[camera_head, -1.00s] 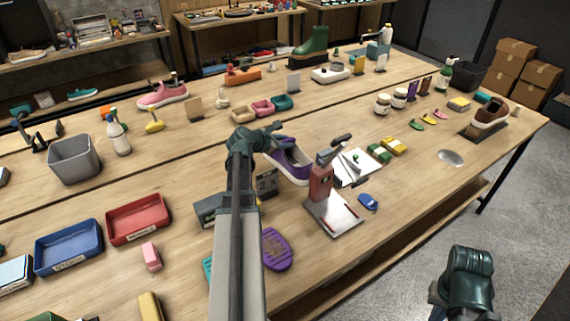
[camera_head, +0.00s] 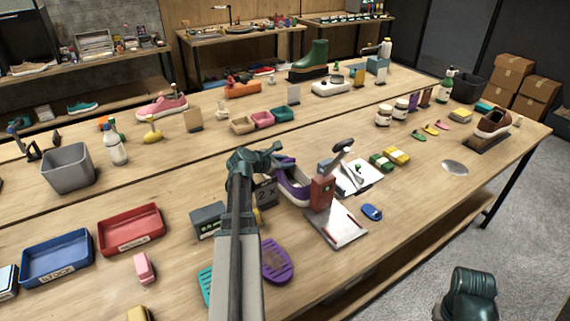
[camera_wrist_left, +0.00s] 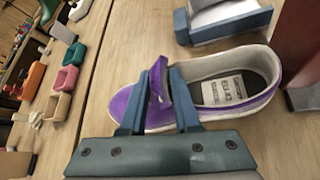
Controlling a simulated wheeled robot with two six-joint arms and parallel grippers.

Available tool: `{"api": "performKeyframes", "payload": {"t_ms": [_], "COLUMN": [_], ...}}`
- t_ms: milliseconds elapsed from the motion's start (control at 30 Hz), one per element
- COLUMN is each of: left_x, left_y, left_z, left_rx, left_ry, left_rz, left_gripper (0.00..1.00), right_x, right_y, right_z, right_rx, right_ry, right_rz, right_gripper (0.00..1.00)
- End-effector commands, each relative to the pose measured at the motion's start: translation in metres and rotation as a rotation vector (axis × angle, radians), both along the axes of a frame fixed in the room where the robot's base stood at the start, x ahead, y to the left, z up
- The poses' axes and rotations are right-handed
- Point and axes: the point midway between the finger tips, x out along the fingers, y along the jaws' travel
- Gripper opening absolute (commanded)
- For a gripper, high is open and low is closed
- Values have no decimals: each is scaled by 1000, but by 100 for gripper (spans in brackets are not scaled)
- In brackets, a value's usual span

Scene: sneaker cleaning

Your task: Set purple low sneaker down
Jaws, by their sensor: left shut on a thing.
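The purple low sneaker (camera_head: 293,188), with a white sole and lining, is near the middle of the bench, just left of the red-post stand. My left gripper (camera_head: 274,156) is above its far end and shut on it. In the left wrist view, the two blue-grey fingers (camera_wrist_left: 158,88) grip a purple upper part of the sneaker (camera_wrist_left: 222,92), whose open collar and labelled insole face up. The sneaker looks level and close to the wood; I cannot tell whether its sole touches. A dark green part of my right arm shows at lower right, without visible fingers.
A red-post stand (camera_head: 321,193) on a pale plate is close right of the sneaker. A dark number sign (camera_head: 265,193) and grey box (camera_head: 208,219) are at its left. Bare wood lies behind the sneaker.

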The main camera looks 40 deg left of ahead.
Motion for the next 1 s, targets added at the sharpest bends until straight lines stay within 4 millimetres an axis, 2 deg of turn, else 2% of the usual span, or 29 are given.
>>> {"api": "performKeyframes", "payload": {"t_ms": [33,67,200,567,667,1000], "left_x": [0,0,0,-2,-14,-73], "left_y": [0,0,0,0,-1,-4], "left_z": [-2,-1,-1,3,11,46], "left_rx": [0,0,0,0,-1,-1], "left_ry": [-1,0,0,0,0,0], "left_rz": [0,0,0,1,2,3], "left_gripper": [0,36,60,60,60,60], "right_x": [0,0,0,0,0,0], "right_y": [0,0,0,0,0,0], "right_z": [-2,-1,-1,3,11,46], "right_rx": [0,0,0,0,0,0], "right_ry": [0,0,0,0,0,0], "right_rz": [0,0,0,0,0,0], "right_gripper": [0,0,0,0,0,0]}}
